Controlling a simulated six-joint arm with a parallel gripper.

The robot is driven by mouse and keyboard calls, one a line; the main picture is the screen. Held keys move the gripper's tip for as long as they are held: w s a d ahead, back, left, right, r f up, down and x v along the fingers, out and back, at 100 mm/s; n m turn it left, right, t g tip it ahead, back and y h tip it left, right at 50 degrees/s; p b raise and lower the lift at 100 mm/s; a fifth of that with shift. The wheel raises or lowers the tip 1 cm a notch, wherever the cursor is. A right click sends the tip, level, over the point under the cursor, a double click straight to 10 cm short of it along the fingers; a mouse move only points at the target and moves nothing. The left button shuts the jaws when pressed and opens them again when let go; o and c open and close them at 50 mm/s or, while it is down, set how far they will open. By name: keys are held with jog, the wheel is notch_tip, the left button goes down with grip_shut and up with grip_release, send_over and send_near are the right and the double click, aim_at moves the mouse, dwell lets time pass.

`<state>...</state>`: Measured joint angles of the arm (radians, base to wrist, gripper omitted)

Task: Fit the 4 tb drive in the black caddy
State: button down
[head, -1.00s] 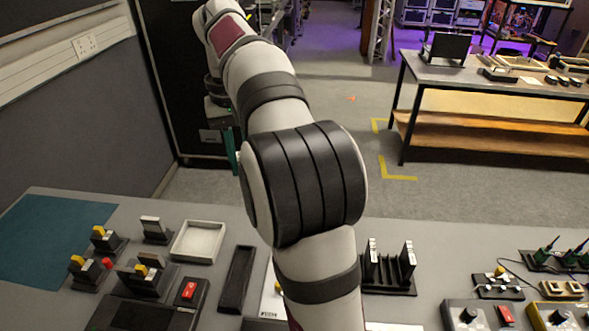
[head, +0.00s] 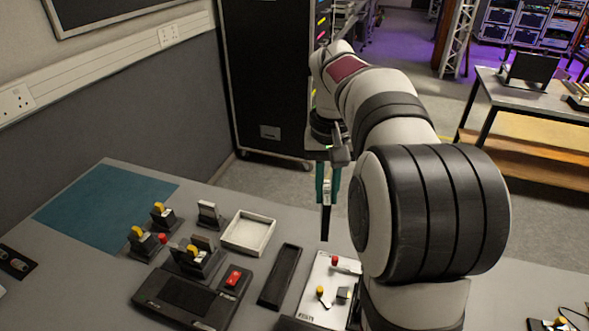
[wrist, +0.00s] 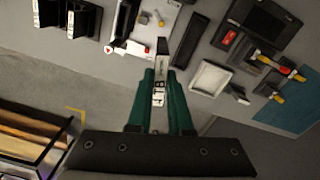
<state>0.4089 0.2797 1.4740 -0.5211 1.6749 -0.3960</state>
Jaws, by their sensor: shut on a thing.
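My gripper (head: 328,185) has teal fingers pointing down above the back edge of the table. It is shut on a slim dark drive (head: 326,222), which hangs upright and clear of the table. In the wrist view the drive (wrist: 161,66) shows between the fingers with pale label marks; I cannot read its capacity. A long black open tray (head: 279,277), which may be the black caddy, lies empty to the left of a white board. It also shows in the wrist view (wrist: 189,40), apart from the drive. My arm hides the table right of the board.
The white board (head: 315,300) carries small knobs. A white tray (head: 248,234), a black box with a red switch (head: 175,300) and several small stands with yellow parts are further left. A rack with slim drives (wrist: 68,20) shows in the wrist view.

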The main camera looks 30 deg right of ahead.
jog(key=s+d+f+m, duration=0.1)
jog(key=s+d+f, duration=0.2)
jog(key=f, duration=0.3)
jog(key=s+d+f+m, duration=0.2)
jog(key=s+d+f, duration=0.2)
jog(key=f, duration=0.3)
jog(key=shift+s+d+f, duration=0.25)
jog(key=shift+s+f, duration=0.05)
jog(key=shift+s, duration=0.6)
jog(key=shift+f, duration=0.55)
jog(key=shift+f, duration=0.1)
jog(key=shift+f, duration=0.5)
jog(key=shift+f, duration=0.15)
jog(key=shift+f, duration=1.1)
